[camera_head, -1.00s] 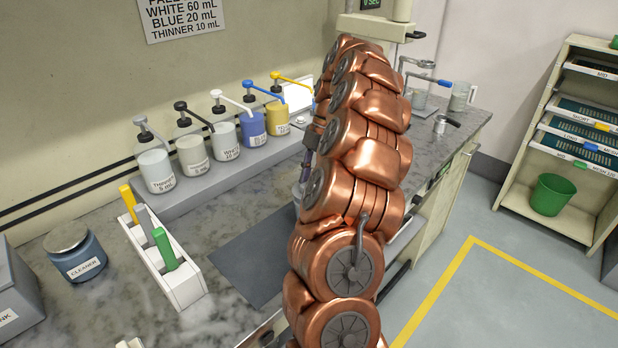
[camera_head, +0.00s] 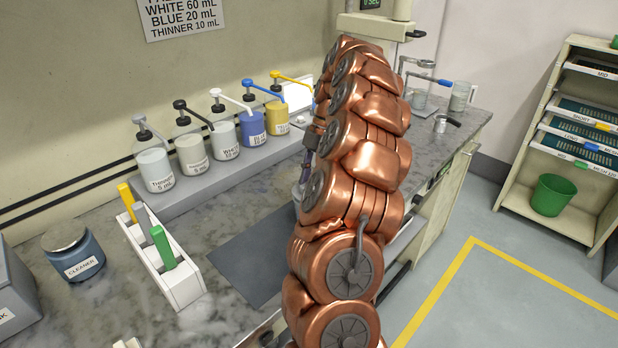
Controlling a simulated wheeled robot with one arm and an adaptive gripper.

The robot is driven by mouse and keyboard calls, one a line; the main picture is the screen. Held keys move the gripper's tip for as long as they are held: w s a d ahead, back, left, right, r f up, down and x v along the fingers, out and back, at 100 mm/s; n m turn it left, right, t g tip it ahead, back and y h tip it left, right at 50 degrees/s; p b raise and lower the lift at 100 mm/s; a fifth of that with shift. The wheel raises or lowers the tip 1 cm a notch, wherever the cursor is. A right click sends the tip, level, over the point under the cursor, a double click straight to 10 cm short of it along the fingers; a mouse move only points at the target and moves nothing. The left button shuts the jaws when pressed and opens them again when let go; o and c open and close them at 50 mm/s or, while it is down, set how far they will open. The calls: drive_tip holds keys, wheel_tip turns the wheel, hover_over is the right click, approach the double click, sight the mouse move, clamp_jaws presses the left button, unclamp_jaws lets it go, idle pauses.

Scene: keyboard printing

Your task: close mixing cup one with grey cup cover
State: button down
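My copper-coloured arm stands across the middle of the view and hides most of the work spot behind it. Only a narrow dark part of my gripper (camera_head: 307,168) shows at the arm's left edge, pointing down. Its fingertips are hidden, so I cannot tell if it is open or shut. Just below it, a sliver of a pale grey, round-edged thing (camera_head: 297,190) shows at the arm's edge by the dark mat. I cannot tell whether this is mixing cup one, the grey cup cover, or both together, nor whether the gripper touches it.
A dark mat (camera_head: 240,262) lies on the marble counter. Several pump bottles stand on a grey ledge (camera_head: 184,197) behind. A white holder (camera_head: 184,285) with coloured-handled tools and a cleaner jar (camera_head: 75,257) are at left. A metal cup (camera_head: 440,123) stands at back right.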

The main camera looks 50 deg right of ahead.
drive_tip(key=shift+f+b, duration=0.65)
drive_tip(key=shift+f, duration=0.05)
idle(0.4)
drive_tip(key=c, duration=1.1)
unclamp_jaws()
drive_tip(key=shift+o, duration=0.2)
drive_tip(key=shift+r, duration=0.1)
wheel_tip(320, 180, up, 6)
drive_tip(key=shift+f+p, duration=0.1)
drive_tip(key=shift+p, duration=0.85)
